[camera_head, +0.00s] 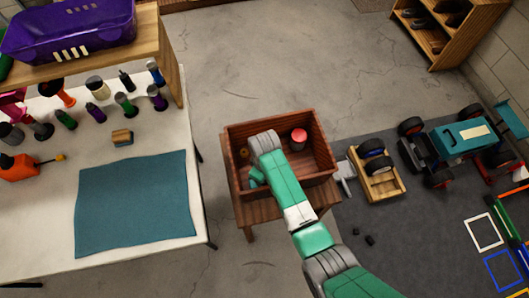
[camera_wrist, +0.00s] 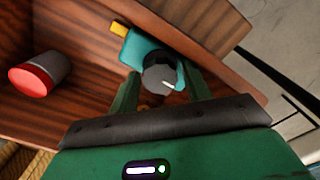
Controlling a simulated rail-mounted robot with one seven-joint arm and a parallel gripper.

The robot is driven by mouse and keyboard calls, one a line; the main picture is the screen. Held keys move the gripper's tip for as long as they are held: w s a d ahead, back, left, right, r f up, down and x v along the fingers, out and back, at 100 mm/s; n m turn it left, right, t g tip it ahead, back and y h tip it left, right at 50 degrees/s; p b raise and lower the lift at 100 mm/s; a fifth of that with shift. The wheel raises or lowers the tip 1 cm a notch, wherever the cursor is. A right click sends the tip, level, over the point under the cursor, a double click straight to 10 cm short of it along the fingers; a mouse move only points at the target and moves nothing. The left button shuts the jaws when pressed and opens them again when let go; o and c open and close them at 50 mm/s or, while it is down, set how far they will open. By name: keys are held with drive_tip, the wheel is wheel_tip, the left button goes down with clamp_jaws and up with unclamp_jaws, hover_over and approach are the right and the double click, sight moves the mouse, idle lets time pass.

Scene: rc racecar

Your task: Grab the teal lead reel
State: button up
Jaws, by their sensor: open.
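The teal lead reel (camera_wrist: 147,50) lies inside the wooden box (camera_head: 309,182), close to a wall in the wrist view. In the head view my arm reaches into the box's left part, and the reel cannot be told apart from my green gripper there.
A red-topped can (camera_head: 298,138) stands in the box, apart from my gripper; it also shows in the wrist view (camera_wrist: 41,76). The box walls are close around my gripper. A white workbench (camera_head: 50,200) with bottles stands left. A teal racecar (camera_head: 462,138) is at the right.

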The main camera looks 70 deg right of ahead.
clamp_jaws()
